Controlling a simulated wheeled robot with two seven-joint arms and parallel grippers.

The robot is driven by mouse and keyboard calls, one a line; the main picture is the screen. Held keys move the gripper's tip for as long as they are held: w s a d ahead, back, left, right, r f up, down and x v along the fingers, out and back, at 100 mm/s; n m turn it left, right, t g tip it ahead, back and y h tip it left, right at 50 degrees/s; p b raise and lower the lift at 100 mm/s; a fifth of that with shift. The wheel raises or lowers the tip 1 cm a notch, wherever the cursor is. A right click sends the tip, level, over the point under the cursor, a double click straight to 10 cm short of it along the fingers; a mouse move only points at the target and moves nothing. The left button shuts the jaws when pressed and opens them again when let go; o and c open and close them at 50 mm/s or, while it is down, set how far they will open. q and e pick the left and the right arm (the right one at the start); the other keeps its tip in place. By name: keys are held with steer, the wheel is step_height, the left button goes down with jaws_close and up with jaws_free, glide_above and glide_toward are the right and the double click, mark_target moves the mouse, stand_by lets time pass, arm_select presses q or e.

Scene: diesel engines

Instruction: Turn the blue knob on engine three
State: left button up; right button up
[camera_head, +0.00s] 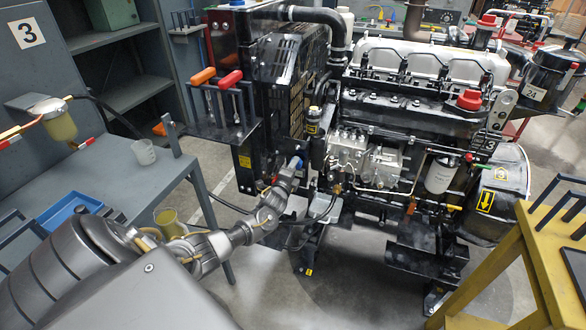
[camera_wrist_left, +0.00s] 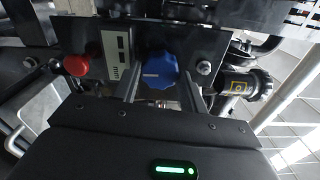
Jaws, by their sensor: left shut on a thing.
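The blue knob (camera_wrist_left: 159,72) sits on a dark panel in the left wrist view, its white pointer mark facing the camera. The two fingers of my left gripper (camera_head: 286,179) stand on either side of the knob and are shut on it. In the head view a small bit of blue shows at the gripper's tip, and the gripper hides most of the knob. Engine three (camera_head: 422,103) stands behind it, with a 3 on its side. My right gripper is out of view.
Red and orange handled tools (camera_head: 230,80) hang above the arm. A grey bench (camera_head: 125,175) with beakers stands left. A yellow stand (camera_head: 520,270) is at the right.

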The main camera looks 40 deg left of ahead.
arm_select(q)
steer(key=o, duration=1)
steer(key=p+v, duration=0.1)
steer(key=v, duration=1)
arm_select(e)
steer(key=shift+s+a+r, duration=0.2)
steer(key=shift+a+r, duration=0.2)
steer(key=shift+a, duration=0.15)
arm_select(q)
steer(key=shift+w, duration=0.1)
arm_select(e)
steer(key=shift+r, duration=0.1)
